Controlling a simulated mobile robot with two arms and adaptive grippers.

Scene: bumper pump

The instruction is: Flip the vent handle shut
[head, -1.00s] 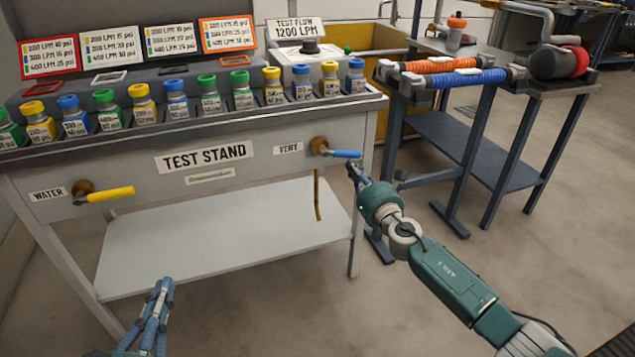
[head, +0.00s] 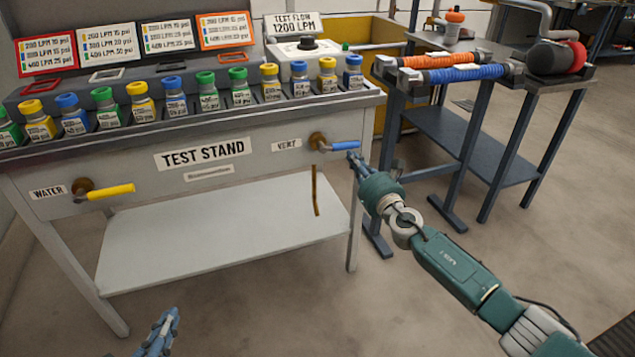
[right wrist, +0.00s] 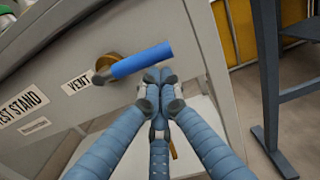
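The vent handle (head: 345,146) is a blue lever on a brass valve at the right end of the test stand front. It points right, about level, beside the VENT label (head: 287,145). My right gripper (head: 353,156) is just below the handle's free end. In the right wrist view, its fingertips (right wrist: 160,80) are drawn together with nothing seen between them, just under the blue handle (right wrist: 142,60). I cannot tell whether they touch it. My left gripper (head: 168,318) is at the bottom edge, partly cut off, away from the stand; its opening is unclear.
The test stand (head: 245,185) carries a row of bottles on top. A yellow water handle (head: 110,191) is at its left. A thin brown pipe (head: 315,190) hangs below the vent valve. A blue-grey cart (head: 450,135) with orange and blue hoses stands at right.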

